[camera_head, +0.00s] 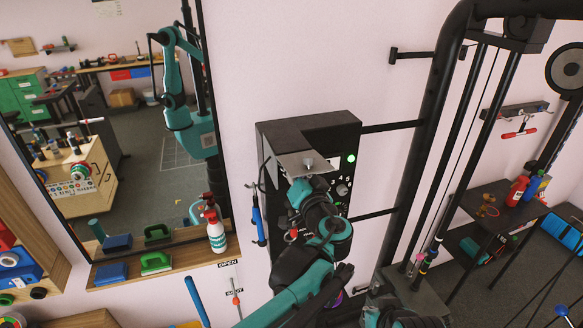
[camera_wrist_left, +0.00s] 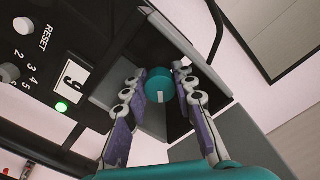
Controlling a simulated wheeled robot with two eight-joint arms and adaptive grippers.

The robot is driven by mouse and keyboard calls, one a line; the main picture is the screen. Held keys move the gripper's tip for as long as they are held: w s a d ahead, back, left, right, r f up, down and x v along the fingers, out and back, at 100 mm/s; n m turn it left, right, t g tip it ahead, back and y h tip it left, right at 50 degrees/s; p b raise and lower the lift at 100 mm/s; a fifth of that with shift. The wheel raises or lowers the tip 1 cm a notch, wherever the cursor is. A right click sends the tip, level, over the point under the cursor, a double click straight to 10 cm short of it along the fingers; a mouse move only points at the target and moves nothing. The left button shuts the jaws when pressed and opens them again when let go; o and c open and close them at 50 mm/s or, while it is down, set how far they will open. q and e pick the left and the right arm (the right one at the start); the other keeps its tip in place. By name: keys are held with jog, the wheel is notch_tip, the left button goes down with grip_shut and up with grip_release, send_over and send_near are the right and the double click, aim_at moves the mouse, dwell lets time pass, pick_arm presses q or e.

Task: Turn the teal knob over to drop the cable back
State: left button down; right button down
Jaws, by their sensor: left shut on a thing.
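The teal knob (camera_wrist_left: 159,87) shows in the left wrist view, round with a white mark on its face, on the underside of a grey plate (camera_wrist_left: 118,92). My left gripper (camera_wrist_left: 161,80) has its two purple-padded fingers on either side of the knob and is shut on it. In the head view my left gripper (camera_head: 308,190) reaches up under the grey plate (camera_head: 305,163), on the black machine box (camera_head: 308,128). The plate and arm hide the knob there. I cannot make out which cable the knob moves.
The box carries a green light (camera_head: 351,158) and numbered dials. Black bars and a tall frame (camera_head: 430,130) stand at right. A shelf with a spray bottle (camera_head: 214,228) is at left.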

pick_arm(q)
jog(key=m, duration=0.3)
jog(key=shift+m, duration=0.4)
jog(key=m+b, duration=0.1)
jog(key=m, duration=0.2)
jog(key=shift+m, duration=0.3)
jog(key=m, duration=0.3)
jog(key=shift+m, duration=2.2)
jog(key=shift+b, duration=0.3)
